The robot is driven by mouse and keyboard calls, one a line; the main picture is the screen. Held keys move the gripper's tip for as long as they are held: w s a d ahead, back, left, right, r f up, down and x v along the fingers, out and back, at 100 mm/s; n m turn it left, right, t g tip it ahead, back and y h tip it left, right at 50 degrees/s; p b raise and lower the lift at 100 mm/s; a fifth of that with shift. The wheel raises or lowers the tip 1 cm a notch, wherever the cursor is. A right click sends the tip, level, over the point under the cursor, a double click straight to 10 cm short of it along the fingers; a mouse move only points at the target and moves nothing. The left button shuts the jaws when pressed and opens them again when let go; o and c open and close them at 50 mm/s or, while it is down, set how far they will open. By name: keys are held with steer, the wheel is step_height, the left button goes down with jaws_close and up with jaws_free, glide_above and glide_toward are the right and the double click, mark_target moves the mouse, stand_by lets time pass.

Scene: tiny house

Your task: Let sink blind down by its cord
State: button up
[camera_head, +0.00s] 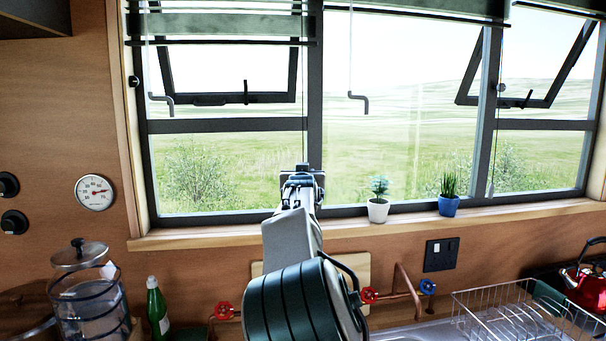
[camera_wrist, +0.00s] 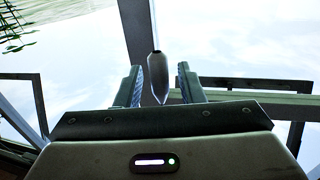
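My gripper (camera_head: 302,174) is raised in front of the window, near the dark upright frame bar. In the wrist view my gripper (camera_wrist: 160,68) is open. A dark, pointed cord pull (camera_wrist: 157,72) shows between its two fingers, with gaps on both sides. I cannot tell how deep it sits between them. In the head view this pull is hidden or too small to make out. A green blind (camera_head: 230,26) is at the top of the left window part. Another blind (camera_head: 430,7) is rolled high to its right.
Crank handles (camera_head: 359,102) hang before the glass. A white pot plant (camera_head: 378,205) and a blue pot plant (camera_head: 448,200) stand on the sill (camera_head: 190,237). Below are red-handled taps (camera_head: 369,296), a dish rack (camera_head: 520,315), a red kettle (camera_head: 586,287) and a green bottle (camera_head: 156,308).

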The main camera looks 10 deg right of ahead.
jaws_close()
step_height(320, 180, up, 22)
steer(key=p, duration=0.9)
steer(key=shift+r, duration=0.15)
jaws_free()
